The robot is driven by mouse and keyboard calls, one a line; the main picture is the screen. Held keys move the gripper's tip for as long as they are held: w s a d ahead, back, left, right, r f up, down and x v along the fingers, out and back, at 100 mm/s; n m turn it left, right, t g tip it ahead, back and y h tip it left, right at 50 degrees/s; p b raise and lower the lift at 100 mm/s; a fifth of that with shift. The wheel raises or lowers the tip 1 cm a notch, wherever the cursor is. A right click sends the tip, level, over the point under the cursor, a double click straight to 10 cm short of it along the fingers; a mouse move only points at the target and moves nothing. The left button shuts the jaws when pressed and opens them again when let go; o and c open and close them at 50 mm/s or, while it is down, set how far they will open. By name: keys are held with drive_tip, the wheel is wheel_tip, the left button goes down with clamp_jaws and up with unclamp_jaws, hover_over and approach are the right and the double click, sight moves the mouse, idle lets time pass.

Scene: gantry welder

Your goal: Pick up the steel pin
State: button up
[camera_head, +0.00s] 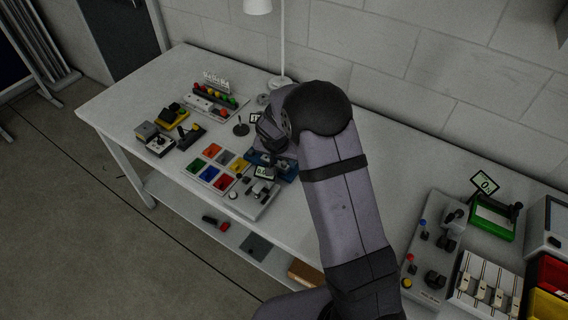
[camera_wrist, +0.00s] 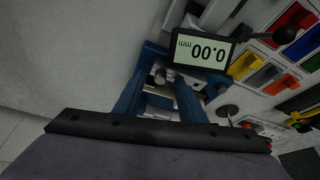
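A short, bright metal cylinder (camera_wrist: 163,76) shows near the middle of the wrist view, between the blue parts of a fixture (camera_wrist: 129,93). It may be the steel pin, but I cannot tell for sure. The blue fixture also shows in the head view (camera_head: 287,172), partly covered by my arm. A display reading 0.00 mm (camera_wrist: 203,54) stands beside it. My wrist is over this fixture. My gripper's fingers cannot be made out: my arm hides them in the head view, and a dark part of my wrist fills the bottom of the wrist view.
Black-knobbed devices (camera_head: 190,134) and a lamp (camera_head: 282,50) stand farther off. Control boxes (camera_head: 431,245) and a green device (camera_head: 492,217) stand at the right. The bench's left end is clear.

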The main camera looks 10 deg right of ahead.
sight(283, 164)
clamp_jaws()
drive_tip(key=shift+r, duration=0.1)
wheel_tip(283, 164, up, 10)
drive_tip(key=b, duration=0.2)
drive_tip(key=w+a+f+p, duration=0.2)
drive_tip(key=w+a+p, duration=0.1)
drive_tip(key=w+a, duration=0.2)
drive_tip(key=shift+f+p, duration=0.3)
drive_tip(key=shift+f, duration=0.05)
idle(0.5)
